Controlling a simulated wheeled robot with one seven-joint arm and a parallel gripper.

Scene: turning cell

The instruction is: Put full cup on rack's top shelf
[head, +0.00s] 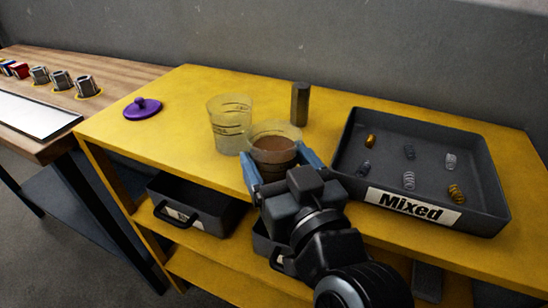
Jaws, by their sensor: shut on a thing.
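The full cup (276,144) is clear and yellowish and holds brown contents. It is upright at the front middle of the yellow rack's top shelf (180,105). My gripper (282,172) is shut on the cup, with a blue finger on each side. The gripper hides the cup's lower front, so I cannot tell whether its base touches the shelf. A second clear cup (230,126), which looks empty, stands just to the left and behind.
A dark tray labelled "Mixed" (342,150) holding several springs is close on the right. A dark hexagonal bar (300,103) stands behind the cups. A purple lid (143,108) lies at left. The shelf's left part is mostly free. A black bin (192,208) sits below.

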